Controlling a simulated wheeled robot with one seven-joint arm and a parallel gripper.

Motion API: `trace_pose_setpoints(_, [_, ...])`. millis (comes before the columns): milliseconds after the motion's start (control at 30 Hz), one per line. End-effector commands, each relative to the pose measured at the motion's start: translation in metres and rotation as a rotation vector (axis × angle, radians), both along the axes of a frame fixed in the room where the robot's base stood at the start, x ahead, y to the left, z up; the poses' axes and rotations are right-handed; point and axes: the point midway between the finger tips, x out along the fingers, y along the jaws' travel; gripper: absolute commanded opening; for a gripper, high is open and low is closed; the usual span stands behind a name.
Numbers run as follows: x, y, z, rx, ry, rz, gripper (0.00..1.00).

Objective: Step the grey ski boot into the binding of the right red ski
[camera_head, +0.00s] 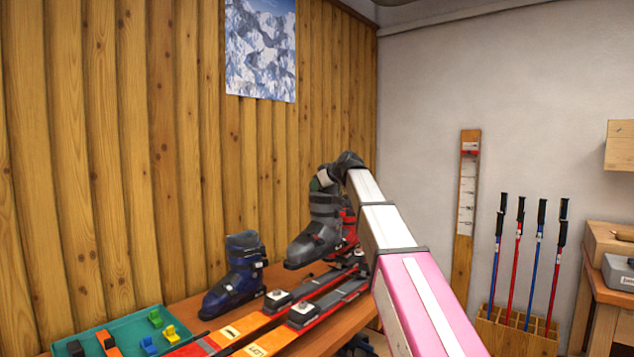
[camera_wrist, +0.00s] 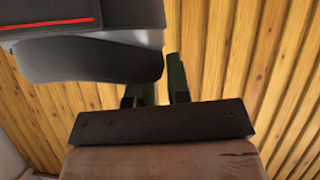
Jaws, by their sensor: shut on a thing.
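The grey ski boot (camera_head: 317,222) hangs upright from my gripper (camera_head: 326,178), toe to the lower left, apparently above the skis. My gripper is shut on its upper cuff. In the wrist view the boot's grey cuff (camera_wrist: 90,55), with a red line, fills the upper left, and my dark green fingers (camera_wrist: 160,85) are partly hidden by it. Two red-orange skis lie side by side on the bench. The right red ski (camera_head: 270,341) has a toe piece (camera_head: 302,313) in view; my arm partly covers its rear. The left ski (camera_head: 213,341) lies beside it.
A blue boot (camera_head: 237,275) stands on the bench left of the skis. A red boot (camera_head: 349,222) shows behind the grey one. A teal tray (camera_head: 125,333) with several coloured pieces sits front left. The plank wall (camera_head: 120,150) runs close behind. Ski poles (camera_head: 537,250) stand at right.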

Motion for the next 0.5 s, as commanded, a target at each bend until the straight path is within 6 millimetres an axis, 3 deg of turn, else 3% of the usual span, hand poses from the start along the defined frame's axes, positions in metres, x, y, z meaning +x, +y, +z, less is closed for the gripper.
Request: trace_pose_setpoints(500, [0.000, 0.000, -0.036, 0.003, -0.003, 0.000, 0.00])
